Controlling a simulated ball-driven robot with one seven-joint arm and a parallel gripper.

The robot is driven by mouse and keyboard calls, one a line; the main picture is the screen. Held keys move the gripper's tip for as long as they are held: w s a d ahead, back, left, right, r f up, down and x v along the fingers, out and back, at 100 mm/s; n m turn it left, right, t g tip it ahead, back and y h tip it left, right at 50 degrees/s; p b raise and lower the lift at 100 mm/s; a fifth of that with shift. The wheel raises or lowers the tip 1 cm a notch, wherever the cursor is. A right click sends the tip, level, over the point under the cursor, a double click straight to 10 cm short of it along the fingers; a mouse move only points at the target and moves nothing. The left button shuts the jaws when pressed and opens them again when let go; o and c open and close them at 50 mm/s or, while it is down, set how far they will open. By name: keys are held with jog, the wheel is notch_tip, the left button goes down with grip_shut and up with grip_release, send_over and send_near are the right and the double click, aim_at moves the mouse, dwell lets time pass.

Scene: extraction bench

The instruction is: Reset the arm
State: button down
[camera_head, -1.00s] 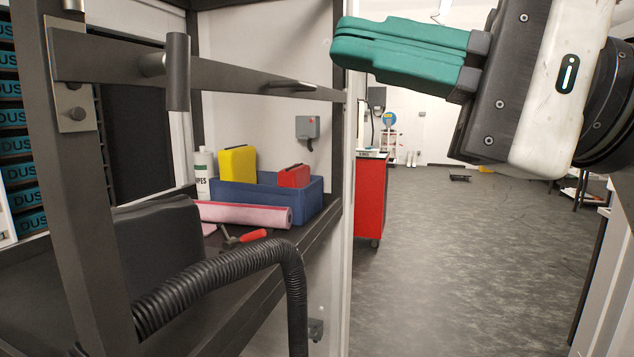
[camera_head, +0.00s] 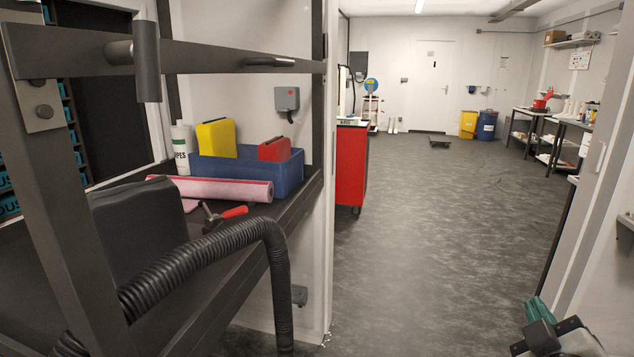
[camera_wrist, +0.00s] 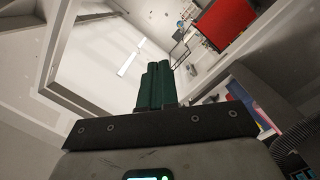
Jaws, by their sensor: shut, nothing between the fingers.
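My gripper (camera_head: 540,312) shows at the bottom right corner of the head view, low beside the white door frame, with most of the arm out of the picture. Its green fingers also show in the wrist view (camera_wrist: 154,85), side by side and closed together, with nothing between them. The gripper is apart from the bench and everything on it.
At left, the dark bench (camera_head: 262,245) carries a blue bin (camera_head: 290,175), a pink roll (camera_head: 225,190), a red-handled tool (camera_head: 234,212) and a black ribbed hose (camera_head: 190,262). A red cabinet (camera_head: 351,170) stands beyond. The grey floor (camera_head: 440,230) is open in the middle.

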jog(key=s+a+f+m+g+y, duration=0.2)
jog(key=s+f+g, duration=0.3)
jog(key=f, duration=0.6)
jog(key=s+a+f+m+g+y, duration=0.1)
jog(key=s+a+f+g+y, duration=0.15)
jog(key=s+f, duration=0.55)
jog(key=s+a+f+m+g+y+p, duration=0.1)
jog(key=s+a+f+m+g+y, duration=0.1)
jog(key=s+f+g, duration=0.5)
jog(key=s+a+f+y, duration=0.1)
jog(key=s+f, duration=0.4)
jog(key=s, duration=0.3)
jog(key=shift+s+a, duration=0.25)
jog(key=shift+a, duration=0.15)
